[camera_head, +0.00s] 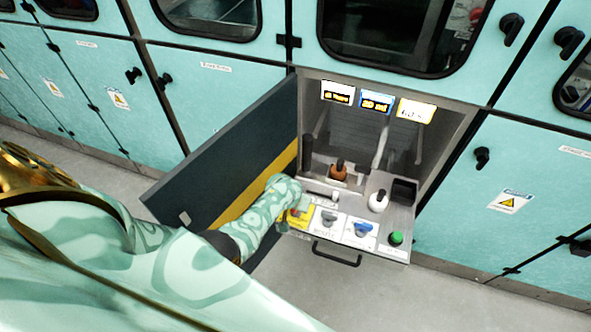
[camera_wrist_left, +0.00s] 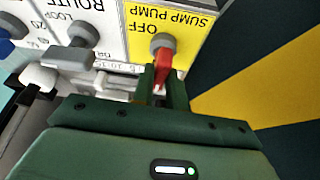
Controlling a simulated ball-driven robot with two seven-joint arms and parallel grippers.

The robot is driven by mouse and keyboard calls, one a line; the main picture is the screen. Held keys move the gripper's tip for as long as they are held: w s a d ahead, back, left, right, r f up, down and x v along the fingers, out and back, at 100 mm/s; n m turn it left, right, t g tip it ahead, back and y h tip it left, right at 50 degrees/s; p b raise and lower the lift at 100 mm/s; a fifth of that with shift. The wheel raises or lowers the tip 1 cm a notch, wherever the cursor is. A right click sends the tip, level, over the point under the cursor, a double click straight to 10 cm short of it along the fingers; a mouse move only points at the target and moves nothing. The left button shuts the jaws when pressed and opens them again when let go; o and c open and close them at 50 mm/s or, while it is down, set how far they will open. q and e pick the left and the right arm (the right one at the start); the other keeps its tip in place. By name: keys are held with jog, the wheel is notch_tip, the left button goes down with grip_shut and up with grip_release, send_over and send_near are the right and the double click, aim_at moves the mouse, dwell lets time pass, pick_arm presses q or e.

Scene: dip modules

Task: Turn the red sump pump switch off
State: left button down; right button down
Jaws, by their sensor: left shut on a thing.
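The red sump pump switch (camera_wrist_left: 164,62) shows in the left wrist view, on a grey round base on a yellow plate (camera_wrist_left: 190,14) lettered SUMP PUMP and OFF, upside down in this view. In the head view, my left gripper (camera_head: 290,207) covers most of the switch at the yellow plate (camera_head: 299,216). My right gripper is not in view.
Beside the yellow plate are a grey switch (camera_head: 328,218), a blue switch (camera_head: 361,229) and a green button (camera_head: 396,238). A white knob (camera_head: 378,200) and a brown-based lever (camera_head: 339,172) stand behind. The open dark door (camera_head: 225,150) is close left of the panel.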

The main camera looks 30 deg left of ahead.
pick_arm(q)
jog(key=m+h, duration=0.1)
jog(key=m, duration=0.2)
jog(key=shift+s+a+p, duration=0.1)
jog(key=shift+a+p, duration=0.1)
jog(key=shift+p, duration=0.2)
jog(key=m, duration=0.2)
jog(key=m+h, duration=0.1)
jog(key=shift+f+m+g+h+b, duration=0.15)
jog(key=shift+m+g+h+b, duration=0.15)
jog(key=shift+m+b, duration=0.1)
jog(key=m+b, duration=0.1)
jog(key=m, duration=0.1)
jog(key=m+g+h+b, duration=0.1)
jog(key=m, duration=0.2)
jog(key=shift+a+h+b, duration=0.15)
jog(key=shift+h+b, duration=0.15)
jog(key=shift+b, duration=0.05)
jog(key=shift+w+m+g+h+b, duration=0.15)
jog(key=shift+m+g+b, duration=0.45)
jog(key=shift+m, duration=0.75)
jog(key=shift+w+m+g+h+b, duration=0.1)
jog(key=shift+m+g+h+b, duration=0.25)
jog(key=shift+m+b, duration=0.7)
jog(key=shift+m+p, duration=0.3)
jog(key=c, duration=1.4)
grip_release()
